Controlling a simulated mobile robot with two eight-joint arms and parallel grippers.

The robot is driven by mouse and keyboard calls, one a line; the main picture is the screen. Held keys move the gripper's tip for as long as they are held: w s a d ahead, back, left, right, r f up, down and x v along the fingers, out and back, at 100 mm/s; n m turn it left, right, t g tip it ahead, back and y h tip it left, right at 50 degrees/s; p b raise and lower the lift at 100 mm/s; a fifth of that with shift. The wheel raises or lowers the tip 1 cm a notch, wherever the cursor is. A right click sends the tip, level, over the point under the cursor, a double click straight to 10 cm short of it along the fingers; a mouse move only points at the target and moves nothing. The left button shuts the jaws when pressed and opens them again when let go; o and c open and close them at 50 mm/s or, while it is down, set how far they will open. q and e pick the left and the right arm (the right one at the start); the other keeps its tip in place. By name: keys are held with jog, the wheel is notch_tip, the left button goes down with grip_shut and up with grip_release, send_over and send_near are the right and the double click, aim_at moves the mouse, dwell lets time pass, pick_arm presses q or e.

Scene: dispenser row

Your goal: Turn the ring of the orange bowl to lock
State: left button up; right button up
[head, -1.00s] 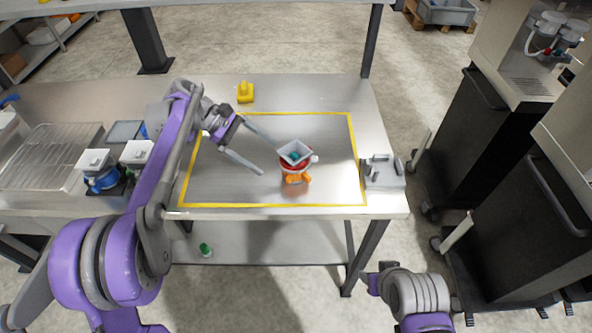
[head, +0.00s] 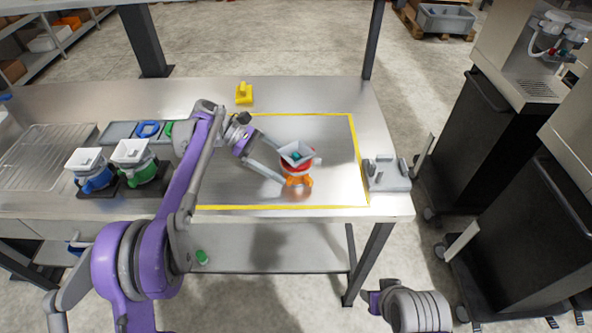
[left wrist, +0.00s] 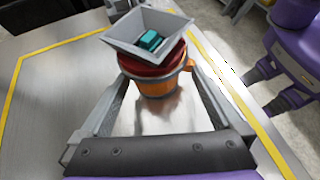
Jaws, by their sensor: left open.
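The orange bowl (head: 298,182) stands upright on the steel table inside the yellow outline. Its red ring (head: 296,170) sits around the top, under a square grey hopper (head: 296,153) holding a teal piece. In the left wrist view the orange bowl (left wrist: 160,84), red ring (left wrist: 154,64) and hopper (left wrist: 125,36) lie ahead between the fingertips. My left gripper (head: 281,164) is open, low at the bowl's left side, its fingers pointing at it; contact cannot be told. My right gripper (head: 374,302) is at the lower right, away from the table; its jaws cannot be made out.
A grey fixture (head: 387,174) stands on the table's right edge. A yellow piece (head: 244,93) lies behind the outline. Blue (head: 95,178) and green (head: 138,172) bowl units stand at left near a wire rack (head: 48,152). The outlined area is otherwise clear.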

pick_arm(q)
jog(key=shift+b+x, duration=0.5)
jog(key=shift+x, duration=1.25)
